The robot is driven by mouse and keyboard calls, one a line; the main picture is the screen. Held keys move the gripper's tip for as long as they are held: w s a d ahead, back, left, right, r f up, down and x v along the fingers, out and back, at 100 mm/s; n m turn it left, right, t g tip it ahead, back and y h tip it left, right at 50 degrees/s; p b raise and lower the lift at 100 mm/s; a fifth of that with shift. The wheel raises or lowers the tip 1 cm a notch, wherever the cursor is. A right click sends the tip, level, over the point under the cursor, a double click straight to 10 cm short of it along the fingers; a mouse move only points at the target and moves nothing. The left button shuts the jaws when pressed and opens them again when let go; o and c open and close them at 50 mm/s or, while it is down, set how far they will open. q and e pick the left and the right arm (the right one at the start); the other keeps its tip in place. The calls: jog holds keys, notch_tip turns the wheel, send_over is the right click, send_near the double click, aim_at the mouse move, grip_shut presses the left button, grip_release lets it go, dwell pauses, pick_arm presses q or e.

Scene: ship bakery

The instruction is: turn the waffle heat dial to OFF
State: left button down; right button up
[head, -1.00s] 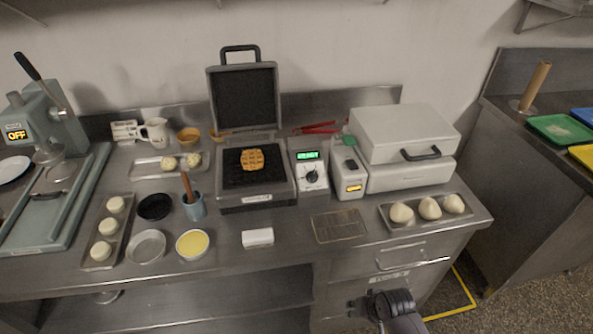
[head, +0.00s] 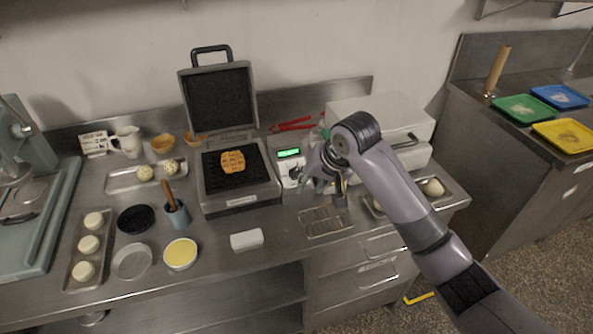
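The waffle heat control box, white with a lit green display (head: 289,153), stands on the counter just right of the waffle iron. Its dial (head: 295,173) shows only in part at the left edge of my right gripper; its setting is too small to read. The waffle iron (head: 240,201) is open with a waffle (head: 232,161) on its lower plate. My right gripper (head: 309,184) is in front of the box, close to the dial; I cannot tell whether it touches, and its fingers are too small and overlapped to judge. My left gripper is not in view.
My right arm hides much of the closed white appliance (head: 405,126) and part of the dough tray (head: 447,193). A wire rack (head: 318,224) lies in front of the box. A white block (head: 246,240), a yellow bowl (head: 180,254) and a utensil cup (head: 177,216) stand left of it.

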jog(key=m, duration=0.1)
send_near(296, 172)
jog(key=shift+h, duration=0.3)
jog(key=p+x, duration=0.1)
jog(key=x, duration=0.5)
jog(key=p+x, duration=0.1)
jog(key=x, duration=0.2)
jog(key=shift+a+r+p, duration=0.1)
jog(key=shift+a+p, duration=0.15)
jog(key=shift+p, duration=0.1)
jog(key=shift+s, duration=0.1)
jog(key=shift+c, duration=0.3)
grip_shut()
